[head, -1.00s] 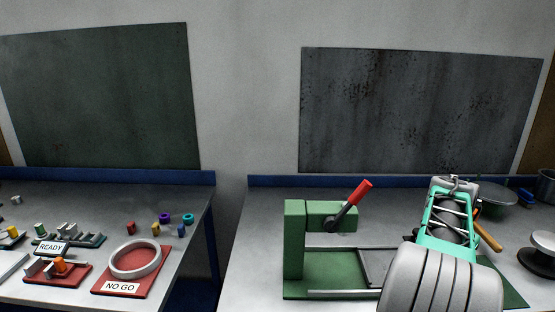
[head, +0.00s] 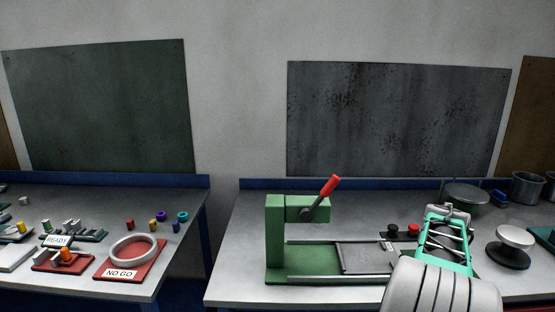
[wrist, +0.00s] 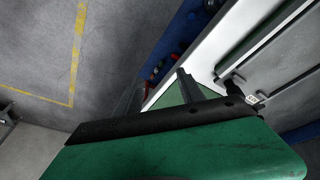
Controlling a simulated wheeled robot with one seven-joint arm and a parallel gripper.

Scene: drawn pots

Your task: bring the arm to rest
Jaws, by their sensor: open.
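My arm (head: 445,270), pale grey with teal links, reaches up from the bottom right of the head view, in front of the right-hand bench. My gripper (wrist: 158,90) shows in the wrist view with its two dark fingers apart and nothing between them. Past the fingers are the floor and the bench edge. In the head view the fingers cannot be made out clearly.
A green press (head: 275,235) with a red-tipped lever stands left of my arm. A red button (head: 414,230), a white-topped round stand (head: 515,237) and pots (head: 527,188) are close by. A gap separates the left bench (head: 190,225).

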